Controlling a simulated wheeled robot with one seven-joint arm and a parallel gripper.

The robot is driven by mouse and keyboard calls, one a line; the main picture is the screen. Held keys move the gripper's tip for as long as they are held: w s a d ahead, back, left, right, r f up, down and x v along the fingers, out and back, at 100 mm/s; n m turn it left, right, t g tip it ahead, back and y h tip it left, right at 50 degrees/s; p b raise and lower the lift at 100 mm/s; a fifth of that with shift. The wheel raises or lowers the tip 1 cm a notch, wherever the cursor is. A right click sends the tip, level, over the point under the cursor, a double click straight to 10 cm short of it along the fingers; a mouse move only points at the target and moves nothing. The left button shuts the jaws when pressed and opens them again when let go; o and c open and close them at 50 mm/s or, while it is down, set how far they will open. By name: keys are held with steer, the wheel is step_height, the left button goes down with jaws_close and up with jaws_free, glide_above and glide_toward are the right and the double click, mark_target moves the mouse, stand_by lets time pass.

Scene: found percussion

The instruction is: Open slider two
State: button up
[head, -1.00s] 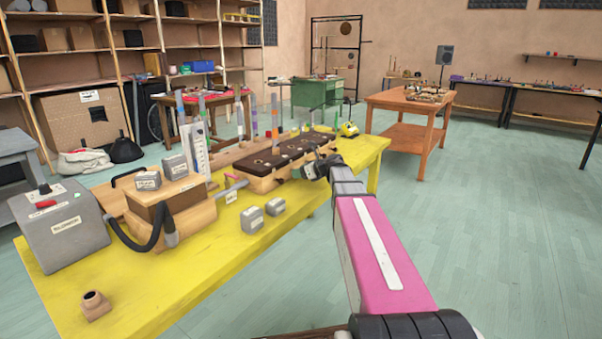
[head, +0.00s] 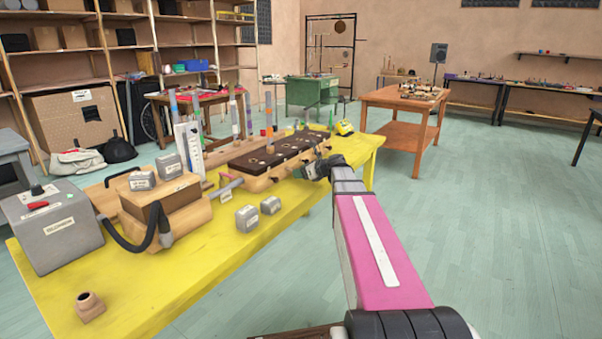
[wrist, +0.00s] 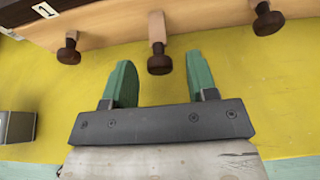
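A long wooden box (head: 262,184) with a dark top stands on the yellow table, with upright tubes behind it. In the wrist view its front face (wrist: 110,30) carries slider stems with dark round knobs: a left knob (wrist: 69,52), a middle knob (wrist: 159,63) and a right knob (wrist: 268,22). A label reading 1 (wrist: 43,10) is by the left knob; no label for two is readable. My gripper (wrist: 158,75) is open, its green fingers on either side of the middle knob's line, with gaps at both sides. My gripper also shows at the box's front in the head view (head: 312,172).
Grey weights (head: 248,218) sit on the yellow table (head: 170,285) in front of the box. A grey blower box (head: 52,228) with a black hose stands at left. Floor to the right is open up to a wooden table (head: 405,100).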

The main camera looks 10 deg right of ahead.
steer(key=v, duration=1)
steer(key=shift+s+d+r, duration=0.15)
steer(key=shift+s+d, duration=0.05)
steer(key=shift+s+d, duration=0.1)
